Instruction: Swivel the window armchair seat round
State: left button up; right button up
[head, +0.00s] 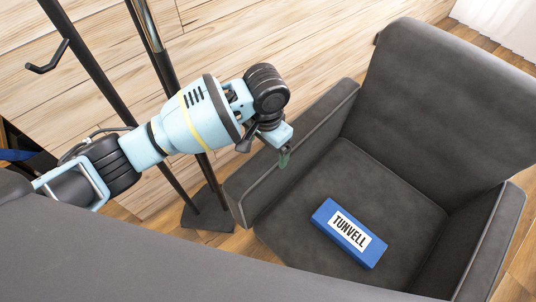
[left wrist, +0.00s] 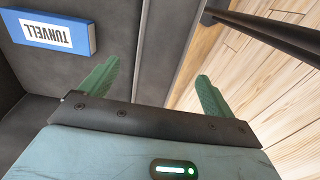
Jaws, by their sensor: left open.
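The dark grey armchair (head: 440,95) stands at the right in the head view, its backrest to the upper right. A blue box (head: 349,233) labelled TUNVELL lies on its seat cushion; it also shows in the left wrist view (left wrist: 48,32). My left gripper (head: 284,158) is above the chair's left armrest (head: 300,140). In the left wrist view its two green fingers (left wrist: 155,88) are spread apart, with the armrest's edge between them and nothing held. I cannot tell whether a finger touches the armrest. My right gripper is not in view.
A black coat stand (head: 190,120) with a hook and a flat base (head: 208,212) stands close to the left of the chair, beside my left arm. A plank wall (head: 250,35) is behind. A white curtain (head: 500,25) hangs at the top right.

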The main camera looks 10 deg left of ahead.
aim_at(266, 157)
pick_arm(q)
jog(key=shift+s+f, duration=0.1)
jog(key=shift+f, duration=0.25)
notch_tip(266, 157, down, 6)
jog(key=shift+r+b, duration=0.1)
jog(key=shift+b, duration=0.65)
jog(key=shift+f, duration=0.7)
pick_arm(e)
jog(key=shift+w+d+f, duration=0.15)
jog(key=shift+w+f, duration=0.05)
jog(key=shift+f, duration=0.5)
pick_arm(q)
jog(key=shift+c, duration=0.3)
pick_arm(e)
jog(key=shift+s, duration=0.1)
